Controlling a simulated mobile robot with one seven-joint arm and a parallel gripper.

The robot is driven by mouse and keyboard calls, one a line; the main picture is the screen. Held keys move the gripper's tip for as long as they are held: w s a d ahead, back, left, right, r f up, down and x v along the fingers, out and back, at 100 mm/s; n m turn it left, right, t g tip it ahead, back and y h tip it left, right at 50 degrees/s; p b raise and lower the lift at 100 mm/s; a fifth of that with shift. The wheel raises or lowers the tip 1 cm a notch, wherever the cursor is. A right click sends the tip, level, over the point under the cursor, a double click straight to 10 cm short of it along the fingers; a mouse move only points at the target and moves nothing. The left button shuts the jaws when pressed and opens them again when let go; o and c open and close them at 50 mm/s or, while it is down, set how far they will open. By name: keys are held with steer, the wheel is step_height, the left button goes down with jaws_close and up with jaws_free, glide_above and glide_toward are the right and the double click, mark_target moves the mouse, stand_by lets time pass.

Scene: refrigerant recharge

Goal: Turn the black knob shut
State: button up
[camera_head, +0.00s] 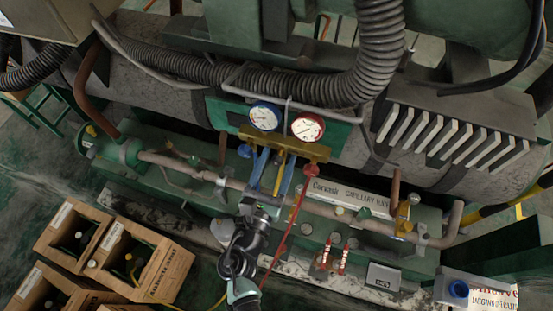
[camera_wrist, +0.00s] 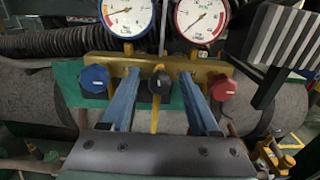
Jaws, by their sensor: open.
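The black knob (camera_wrist: 160,84) sits on the front of the brass gauge manifold (camera_wrist: 207,70), between a blue knob (camera_wrist: 94,78) and a red knob (camera_wrist: 222,88). My gripper (camera_wrist: 160,74) is open, its two blue fingers on either side of the black knob, with a visible gap on each side. I cannot tell how deep the fingertips reach past it. In the head view my gripper (camera_head: 277,156) is just below the manifold (camera_head: 285,143); I cannot make out the black knob there.
A blue-rimmed gauge (camera_head: 264,116) and a red-rimmed gauge (camera_head: 307,127) stand above the manifold. A red hose (camera_head: 289,232) hangs right of my arm. A horizontal pipe (camera_head: 330,208) runs below. Wooden crates (camera_head: 136,262) with bottles stand at lower left.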

jaws_close()
steer(key=shift+f+m+b, duration=0.1)
steer(key=shift+m+b, duration=0.2)
steer(key=shift+b, duration=0.1)
steer(key=m+b, duration=0.3)
steer(key=shift+f+m, duration=0.1)
steer(key=shift+m, duration=0.3)
steer(key=m+b, duration=0.5)
steer(key=m, duration=0.1)
steer(key=shift+b, duration=0.4)
steer(key=m+b, duration=0.4)
steer(key=m, duration=0.1)
steer(key=shift+m+b, duration=1.9)
steer(key=shift+m, duration=0.7)
